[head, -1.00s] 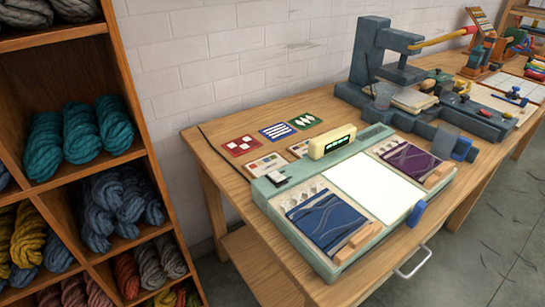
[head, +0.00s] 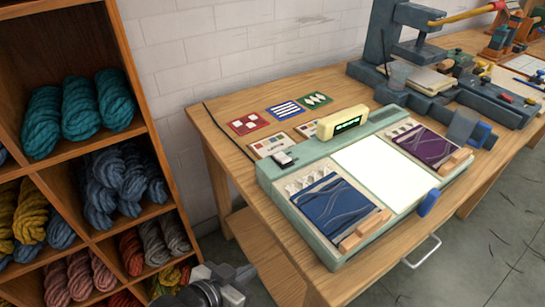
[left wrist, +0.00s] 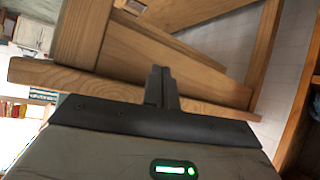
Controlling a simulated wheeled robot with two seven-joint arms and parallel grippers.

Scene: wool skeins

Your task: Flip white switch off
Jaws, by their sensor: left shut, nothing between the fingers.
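A small white switch with a dark part (head: 283,159) sits at the back left corner of the pale green device (head: 268,183) on the wooden table. Its exact rocker position is too small to tell. My left gripper (head: 238,273) is at the bottom of the head view, in front of the shelf and left of the table, well below and apart from the switch. Its fingers are shut and empty in the left wrist view (left wrist: 161,86), with the table's wooden frame (left wrist: 150,55) behind them. The switch is not in the left wrist view. My right gripper is not in view.
The device carries a cream display box (head: 342,122), a lit white panel (head: 378,172), and blue (head: 332,205) and purple (head: 422,146) samples. Several cards (head: 286,109) lie behind it. A wool shelf (head: 135,100) stands left. A dark press (head: 415,45) stands at the back right.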

